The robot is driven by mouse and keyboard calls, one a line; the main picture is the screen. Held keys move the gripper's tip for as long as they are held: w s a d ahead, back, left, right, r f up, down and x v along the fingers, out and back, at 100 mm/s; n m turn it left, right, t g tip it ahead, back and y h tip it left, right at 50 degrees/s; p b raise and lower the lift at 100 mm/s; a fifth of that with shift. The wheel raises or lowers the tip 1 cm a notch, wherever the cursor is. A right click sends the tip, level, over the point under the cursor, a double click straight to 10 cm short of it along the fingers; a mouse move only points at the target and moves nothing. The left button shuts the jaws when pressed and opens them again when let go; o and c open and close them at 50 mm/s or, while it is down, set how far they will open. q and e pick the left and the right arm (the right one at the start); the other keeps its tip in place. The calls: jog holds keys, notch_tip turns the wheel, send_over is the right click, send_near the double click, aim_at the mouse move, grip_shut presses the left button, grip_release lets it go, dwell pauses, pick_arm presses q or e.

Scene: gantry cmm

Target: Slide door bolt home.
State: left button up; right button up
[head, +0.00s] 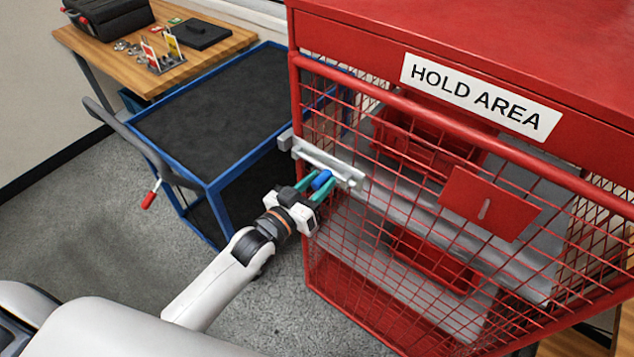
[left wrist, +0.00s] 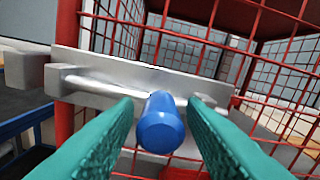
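The door bolt (head: 325,160) is a silver rod on a grey plate, fixed across the red mesh door of the hold-area cage. Its blue knob (head: 321,180) sticks out towards me; it also shows in the left wrist view (left wrist: 162,125). A grey block (left wrist: 24,71) is at the plate's left end. My left gripper (head: 314,183) is at the bolt, its teal fingers on either side of the knob. In the left wrist view narrow gaps show beside the knob, so the fingers look open around it. My right gripper is out of view.
The red cage (head: 450,30) fills the right side, with red bins behind the mesh and a red plate (head: 488,204) on its door. A blue cart (head: 222,188) stands close left of the bolt. A wooden bench (head: 85,53) is behind. Open floor lies at the left.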

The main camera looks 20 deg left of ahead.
pick_arm(q)
grip_shut()
jog(key=a, duration=0.1)
jog(key=w+a, duration=0.1)
jog(key=a, duration=0.1)
jog(key=w+a, duration=0.1)
jog(key=a, duration=0.1)
jog(key=shift+s, duration=0.1)
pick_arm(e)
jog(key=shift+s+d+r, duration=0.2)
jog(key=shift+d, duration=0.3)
pick_arm(q)
jog(key=shift+o, duration=1.1)
grip_release()
jog(key=shift+a, duration=0.1)
jog(key=shift+o, duration=0.3)
jog(key=b, duration=0.3)
send_near(309, 161)
jog(key=v, duration=0.6)
jog(key=shift+a, duration=0.1)
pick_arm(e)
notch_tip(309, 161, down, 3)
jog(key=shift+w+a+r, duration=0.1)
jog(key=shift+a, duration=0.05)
